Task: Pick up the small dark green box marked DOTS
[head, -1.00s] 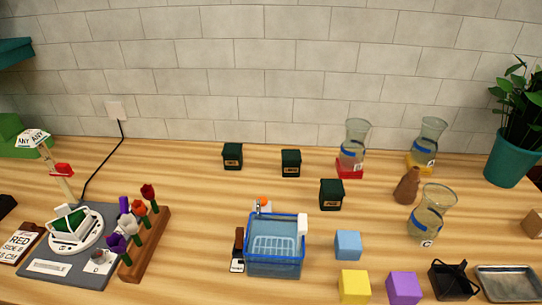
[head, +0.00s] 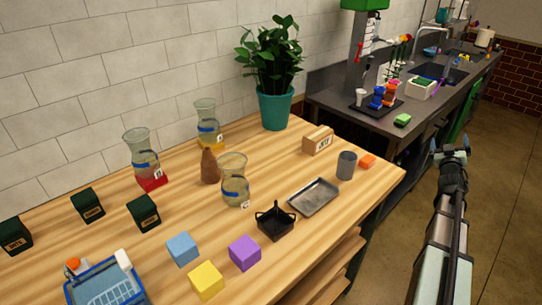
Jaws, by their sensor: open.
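Three small dark green boxes with pale labels stand on the wooden table in the head view. One is at the left edge (head: 15,236), one is right of it (head: 88,205), and one is nearer the middle (head: 143,213). The labels are too small to read surely, so I cannot tell which says DOTS. My gripper (head: 450,149) is at the far right, beyond the table's right edge and over the floor. It is open and empty, far from all three boxes.
Glass vases (head: 235,182), a brown cone (head: 210,167) and a potted plant (head: 276,105) stand right of the boxes. A blue crate (head: 105,283) is front left.

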